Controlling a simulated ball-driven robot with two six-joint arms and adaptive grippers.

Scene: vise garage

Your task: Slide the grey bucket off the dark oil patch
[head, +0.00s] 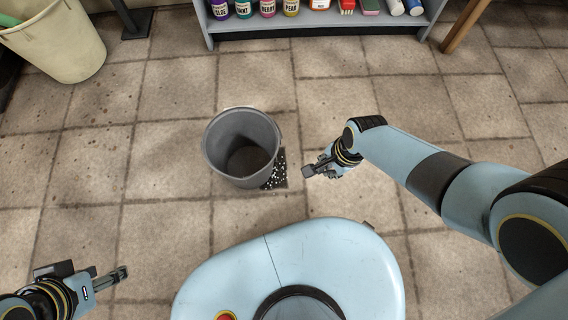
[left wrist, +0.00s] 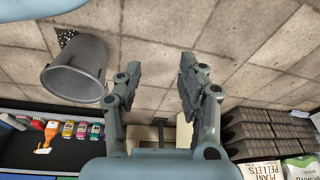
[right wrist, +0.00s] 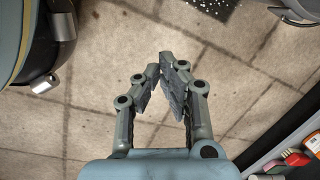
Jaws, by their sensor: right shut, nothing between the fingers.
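The grey bucket (head: 242,148) stands upright and empty on the tiled floor in the middle of the head view. The dark, white-speckled oil patch (head: 279,172) shows beside the bucket's lower right; the rest of it is hidden by the bucket. Both show in the left wrist view, the bucket (left wrist: 74,70) and a bit of the patch (left wrist: 66,37). My right gripper (head: 308,171) is shut and empty, just right of the patch and apart from the bucket. My left gripper (head: 121,273) is open and empty at the lower left, well away from the bucket; its fingers (left wrist: 158,75) stand apart.
A shelf (head: 318,28) with bottles and small goods stands at the back. A large cream bin (head: 62,42) is at the far left. A wooden leg (head: 466,24) stands at the back right. Floor left of the bucket is clear.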

